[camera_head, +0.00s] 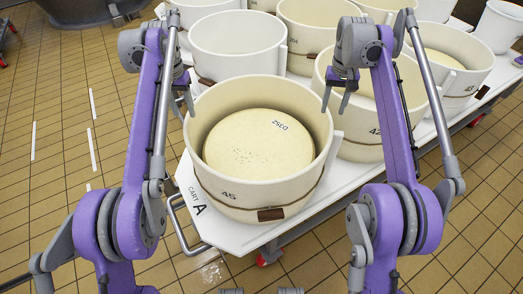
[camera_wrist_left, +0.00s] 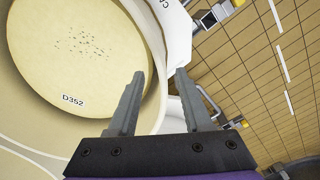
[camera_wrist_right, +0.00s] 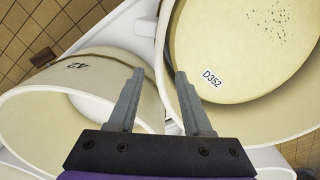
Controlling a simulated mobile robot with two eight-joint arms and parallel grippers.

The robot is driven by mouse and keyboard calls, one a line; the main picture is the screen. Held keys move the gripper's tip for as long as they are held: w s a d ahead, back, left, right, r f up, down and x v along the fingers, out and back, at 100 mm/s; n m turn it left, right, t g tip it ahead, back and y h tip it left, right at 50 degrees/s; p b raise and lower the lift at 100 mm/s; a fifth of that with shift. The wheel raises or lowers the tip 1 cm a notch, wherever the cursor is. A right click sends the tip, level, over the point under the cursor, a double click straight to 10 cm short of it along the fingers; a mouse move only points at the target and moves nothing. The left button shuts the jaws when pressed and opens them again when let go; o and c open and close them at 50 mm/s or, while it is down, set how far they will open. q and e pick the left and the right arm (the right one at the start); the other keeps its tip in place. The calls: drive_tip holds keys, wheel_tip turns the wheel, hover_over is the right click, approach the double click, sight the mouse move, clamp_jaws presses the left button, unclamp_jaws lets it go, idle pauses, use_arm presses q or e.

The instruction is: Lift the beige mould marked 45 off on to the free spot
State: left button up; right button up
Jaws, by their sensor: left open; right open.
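The beige mould marked 45 (camera_head: 228,211) stands upright on the near end of the cart, with a pale round cheese labelled D352 (camera_head: 255,148) inside. My left gripper (camera_head: 185,106) is open at the mould's left rim. In the left wrist view its fingers (camera_wrist_left: 161,73) appear on either side of the rim. My right gripper (camera_head: 335,103) is open at the right rim, near a handle. In the right wrist view its fingers (camera_wrist_right: 159,73) also appear on either side of the rim. I cannot tell whether the fingers touch the wall. I cannot make out the free spot.
The white cart marked A (camera_head: 209,229) carries several similar moulds behind. Mould 42 (camera_head: 362,150) stands close on the right, near my right gripper. A white mould (camera_head: 236,50) stands just behind. A metal push bar (camera_head: 177,222) is at the cart's left end. Tiled floor is open on the left.

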sight(191, 133)
idle(0.3)
use_arm(q)
wheel_tip(191, 133, down, 11)
drive_tip(key=shift+r, duration=0.1)
use_arm(e)
wheel_tip(191, 133, down, 11)
drive_tip(key=shift+r, duration=0.1)
use_arm(q)
clamp_jaws()
use_arm(e)
clamp_jaws()
use_arm(q)
drive_tip(key=shift+r, duration=0.1)
use_arm(e)
drive_tip(key=shift+r, duration=0.1)
idle(0.9)
